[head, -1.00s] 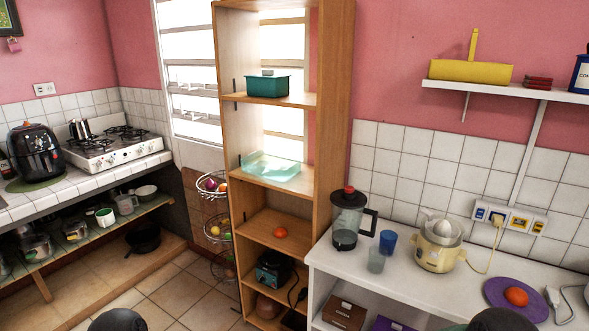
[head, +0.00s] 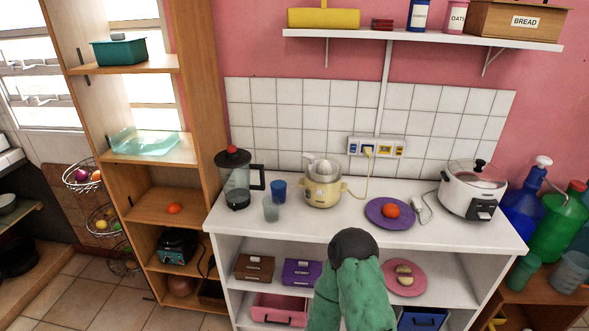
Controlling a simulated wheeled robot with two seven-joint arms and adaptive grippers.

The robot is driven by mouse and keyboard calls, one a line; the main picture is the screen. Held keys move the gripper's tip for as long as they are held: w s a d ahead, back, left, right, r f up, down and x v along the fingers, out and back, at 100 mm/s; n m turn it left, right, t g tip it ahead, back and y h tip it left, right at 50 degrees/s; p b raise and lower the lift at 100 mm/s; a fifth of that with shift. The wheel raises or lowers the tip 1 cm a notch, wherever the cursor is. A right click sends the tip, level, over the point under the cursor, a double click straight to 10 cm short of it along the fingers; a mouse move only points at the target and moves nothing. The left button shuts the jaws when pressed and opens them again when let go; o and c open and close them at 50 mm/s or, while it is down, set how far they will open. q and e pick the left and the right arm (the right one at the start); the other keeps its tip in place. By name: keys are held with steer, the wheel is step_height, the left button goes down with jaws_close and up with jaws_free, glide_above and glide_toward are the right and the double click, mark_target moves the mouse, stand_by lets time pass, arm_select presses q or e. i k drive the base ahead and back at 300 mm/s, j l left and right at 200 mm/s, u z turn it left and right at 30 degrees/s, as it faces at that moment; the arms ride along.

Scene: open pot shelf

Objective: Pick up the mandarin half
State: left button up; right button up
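A round orange fruit (head: 390,210) sits on a purple plate (head: 376,221) on the white counter. Another small orange fruit (head: 174,208) lies on a middle board of the wooden shelf. I cannot tell from here whether either one is a cut half. A pink plate (head: 389,288) with small pale pieces (head: 404,273) stands on the board under the counter. Neither gripper is in view; only a green and dark part of my arm rises at the bottom centre, in front of the counter's lower board.
A juicer (head: 323,188), a blender (head: 236,182), two cups and a white cooker (head: 471,190) stand on the counter (head: 300,226). Brown (head: 255,268) and purple boxes (head: 302,271) fill the lower left. Large bottles stand at the right. The counter's front strip is mostly clear.

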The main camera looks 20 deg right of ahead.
mark_target(389, 211)
steer(key=k+z, duration=0.2)
steer(key=z, duration=1.35)
steer(key=i+u, duration=0.2)
